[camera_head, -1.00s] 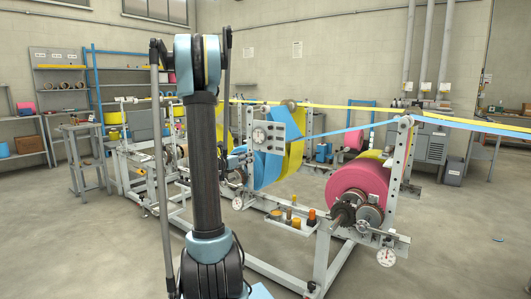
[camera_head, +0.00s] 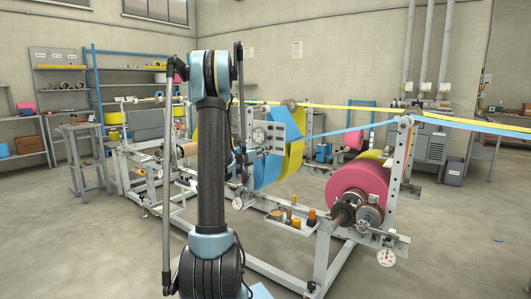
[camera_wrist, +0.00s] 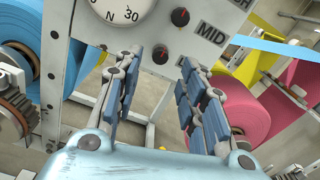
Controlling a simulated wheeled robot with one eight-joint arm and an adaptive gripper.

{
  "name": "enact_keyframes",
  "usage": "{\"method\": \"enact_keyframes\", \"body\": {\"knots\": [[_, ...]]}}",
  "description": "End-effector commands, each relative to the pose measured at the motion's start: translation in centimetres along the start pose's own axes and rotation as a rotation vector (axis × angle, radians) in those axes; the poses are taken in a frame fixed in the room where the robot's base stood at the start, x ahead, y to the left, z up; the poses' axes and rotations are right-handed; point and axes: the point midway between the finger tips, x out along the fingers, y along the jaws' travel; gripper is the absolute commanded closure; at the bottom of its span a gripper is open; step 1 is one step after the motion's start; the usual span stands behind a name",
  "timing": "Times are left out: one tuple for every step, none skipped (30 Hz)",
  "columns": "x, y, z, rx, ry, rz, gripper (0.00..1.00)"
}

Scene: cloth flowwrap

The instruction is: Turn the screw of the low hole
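A pale panel carries a round dial (camera_wrist: 125,10) and black screw heads with red marks. The low hole's screw (camera_wrist: 160,54) is beside a label whose "L" shows, the rest hidden by my right finger. The screw of the MID hole (camera_wrist: 180,17) is above it, right of the dial. My gripper (camera_wrist: 161,62) is open and empty, its blue-padded fingers apart on either side of the low screw's line of sight. I cannot tell how far the fingertips are from the panel. The panel (camera_head: 284,130) also shows in the head view; my gripper is not clear there.
Blue web (camera_wrist: 20,45) lies left of the panel, and a pink roll (camera_wrist: 235,105) lies right of it. In the head view, a small shelf (camera_head: 283,222) with several pots is below the panel. A pink roll (camera_head: 352,185) stands to the right.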

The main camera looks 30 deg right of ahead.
Motion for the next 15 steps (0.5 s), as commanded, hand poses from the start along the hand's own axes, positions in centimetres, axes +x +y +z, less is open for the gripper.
{"method": "enact_keyframes", "body": {"knots": [[0.9, 0.0, 0.0, 0.000, 0.000, -0.001, 0.62], [1.4, 0.0, 0.0, 0.000, 0.000, -0.001, 0.62], [2.0, -0.1, 0.0, 0.000, 0.000, -0.002, 0.62], [2.5, -0.1, 0.0, 0.000, 0.000, -0.002, 0.62], [2.8, 0.0, 0.0, 0.000, 0.000, -0.001, 0.62], [3.3, 0.0, 0.0, 0.000, 0.000, 0.000, 0.62], [3.6, 0.1, 0.0, 0.000, 0.000, 0.000, 0.62], [3.9, 0.0, 0.0, 0.000, 0.000, 0.000, 0.62], [4.2, 0.0, 0.0, 0.000, 0.000, 0.000, 0.62], [4.4, 0.0, 0.0, 0.000, 0.000, -0.001, 0.62], [4.6, 0.0, 0.0, 0.000, 0.000, -0.001, 0.62], [4.8, 0.0, 0.0, 0.000, 0.000, -0.001, 0.62], [4.9, 0.0, 0.0, 0.000, 0.000, 0.000, 0.62], [5.0, 0.0, 0.0, 0.000, 0.000, 0.000, 0.62], [5.0, 0.0, 0.0, 0.000, 0.000, 0.000, 0.62]]}}
